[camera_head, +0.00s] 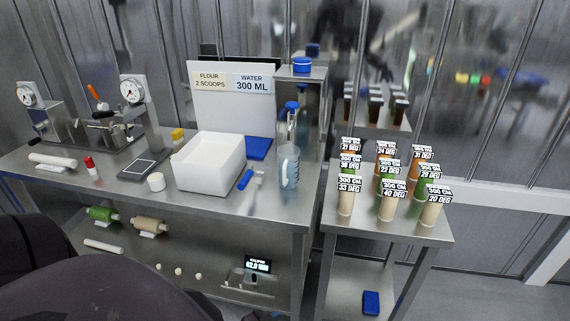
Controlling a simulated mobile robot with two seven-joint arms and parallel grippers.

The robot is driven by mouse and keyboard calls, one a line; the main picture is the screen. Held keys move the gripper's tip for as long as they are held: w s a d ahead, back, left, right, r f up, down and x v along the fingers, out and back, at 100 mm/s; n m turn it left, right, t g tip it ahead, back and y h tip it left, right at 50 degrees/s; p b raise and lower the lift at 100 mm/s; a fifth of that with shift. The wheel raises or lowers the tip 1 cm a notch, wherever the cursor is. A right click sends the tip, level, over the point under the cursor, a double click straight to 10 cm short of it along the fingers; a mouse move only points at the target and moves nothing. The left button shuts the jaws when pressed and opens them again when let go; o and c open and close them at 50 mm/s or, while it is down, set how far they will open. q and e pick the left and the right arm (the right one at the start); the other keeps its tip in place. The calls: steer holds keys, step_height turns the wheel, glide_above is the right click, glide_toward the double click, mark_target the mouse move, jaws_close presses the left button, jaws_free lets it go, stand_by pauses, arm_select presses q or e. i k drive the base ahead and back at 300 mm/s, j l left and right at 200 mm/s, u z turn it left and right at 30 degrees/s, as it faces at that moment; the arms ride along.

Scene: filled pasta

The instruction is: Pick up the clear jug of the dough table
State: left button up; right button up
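The clear jug (289,168) stands upright on the steel dough table (215,204), near its right end. It is see-through with a bluish tint, and a tap with a blue top (291,106) rises just behind and above it. Nothing is touching the jug from my side. Neither of my grippers shows in the head view. Dark rounded parts of my own body fill the lower left corner.
A white bin (208,162) stands left of the jug, with a blue-handled tool (245,180) between them. A dark scale (143,164) and a white cup (156,182) lie further left. A side table (390,236) with several labelled cylinders stands right, across a narrow gap.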

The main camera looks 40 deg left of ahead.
mark_target(289, 156)
steer(key=i+j, duration=0.1)
steer(key=j, duration=0.2)
steer(key=i+j, duration=0.1)
steer(key=j, duration=0.25)
steer(key=i+j, duration=0.15)
steer(key=j, duration=0.15)
steer(key=i+j, duration=0.1)
steer(key=j, duration=0.2)
